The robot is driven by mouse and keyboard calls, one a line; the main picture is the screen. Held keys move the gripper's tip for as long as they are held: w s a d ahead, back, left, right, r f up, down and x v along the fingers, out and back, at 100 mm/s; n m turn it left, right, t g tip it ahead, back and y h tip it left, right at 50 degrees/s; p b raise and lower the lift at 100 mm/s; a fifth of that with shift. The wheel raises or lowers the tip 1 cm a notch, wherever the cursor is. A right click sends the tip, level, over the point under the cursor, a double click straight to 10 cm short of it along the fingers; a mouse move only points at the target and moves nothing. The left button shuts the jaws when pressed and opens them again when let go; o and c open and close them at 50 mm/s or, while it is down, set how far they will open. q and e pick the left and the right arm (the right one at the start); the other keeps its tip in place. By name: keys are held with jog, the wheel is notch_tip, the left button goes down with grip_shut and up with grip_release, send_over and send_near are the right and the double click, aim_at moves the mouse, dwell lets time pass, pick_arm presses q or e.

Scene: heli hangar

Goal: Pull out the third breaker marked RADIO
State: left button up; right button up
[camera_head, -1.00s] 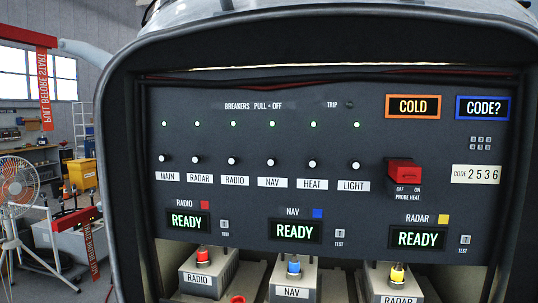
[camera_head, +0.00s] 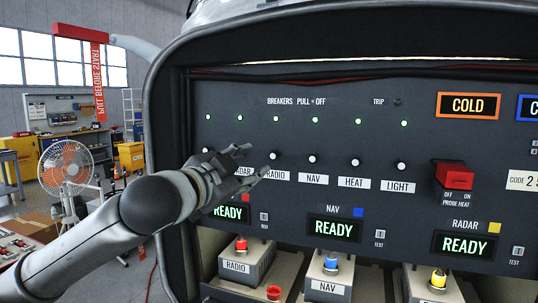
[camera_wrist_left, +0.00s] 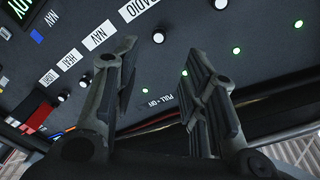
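The RADIO breaker (camera_head: 273,155) is a small white-tipped knob, third from the left in the row, above its white RADIO label (camera_head: 277,175). A green light (camera_head: 276,118) glows above it. My right gripper is not in view.
The NAV (camera_head: 312,158), HEAT (camera_head: 355,162) and LIGHT (camera_head: 401,166) breakers stand in a row to the right. A red guarded PROBE HEAT switch (camera_head: 455,175) is farther right. Coloured-capped units, including the RADIO unit (camera_head: 240,262), sit below. The panel's dark frame (camera_head: 165,110) curves close to my arm.

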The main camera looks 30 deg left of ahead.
aim_at(273, 156)
pick_arm(q)
jog(key=w+p, duration=0.1)
jog(key=w, duration=0.2)
jog(key=w+p, duration=0.1)
jog(key=w, duration=0.1)
jog(key=w+p, duration=0.1)
jog(key=w, duration=0.2)
jog(key=shift+w+a+r+p, duration=0.1)
jog(key=shift+w+a+p, duration=0.2)
jog(key=shift+w+a, duration=0.05)
jog(key=shift+w, duration=0.45)
grip_shut()
